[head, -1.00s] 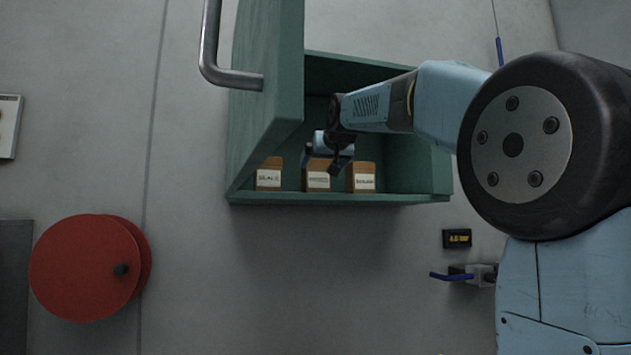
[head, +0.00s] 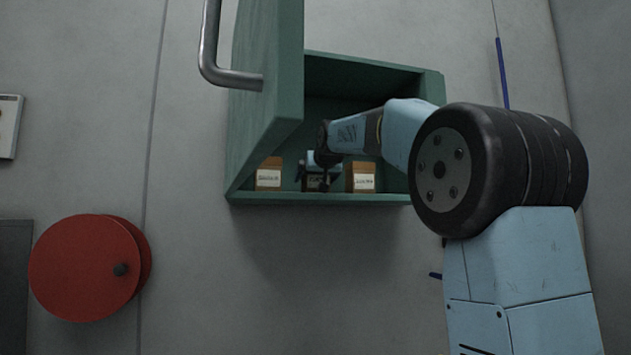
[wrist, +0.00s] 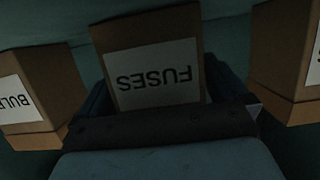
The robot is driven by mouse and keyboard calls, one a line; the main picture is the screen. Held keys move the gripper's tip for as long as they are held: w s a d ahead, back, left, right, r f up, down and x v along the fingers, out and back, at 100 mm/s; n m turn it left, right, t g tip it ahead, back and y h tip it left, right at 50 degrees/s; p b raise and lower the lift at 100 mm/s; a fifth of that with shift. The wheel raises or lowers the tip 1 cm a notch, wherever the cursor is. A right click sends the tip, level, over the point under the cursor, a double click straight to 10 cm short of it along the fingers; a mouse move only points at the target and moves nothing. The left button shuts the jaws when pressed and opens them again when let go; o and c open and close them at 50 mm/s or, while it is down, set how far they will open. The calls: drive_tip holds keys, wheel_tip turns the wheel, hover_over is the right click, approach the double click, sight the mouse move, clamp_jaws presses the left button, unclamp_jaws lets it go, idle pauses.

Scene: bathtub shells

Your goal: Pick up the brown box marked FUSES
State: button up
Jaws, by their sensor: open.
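The brown box marked FUSES (wrist: 150,48) is in the middle of the wrist view, its white label upside down there. It stands between two other boxes in the green wall cabinet. In the head view it is mostly hidden behind my gripper (head: 318,180). My gripper is open, with one dark finger on each side of the box's lower part in the wrist view. Whether either finger touches the box cannot be told.
A box with a label starting BUL (wrist: 22,95) is at the wrist view's left; another box (wrist: 285,60) is at its right. The green cabinet (head: 290,198) has its door (head: 270,80) open on the left. A red reel (head: 80,268) hangs lower left.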

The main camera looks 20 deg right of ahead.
drive_tip(key=c, duration=1)
drive_tip(key=shift+c, duration=0.6)
drive_tip(key=shift+r, duration=0.1)
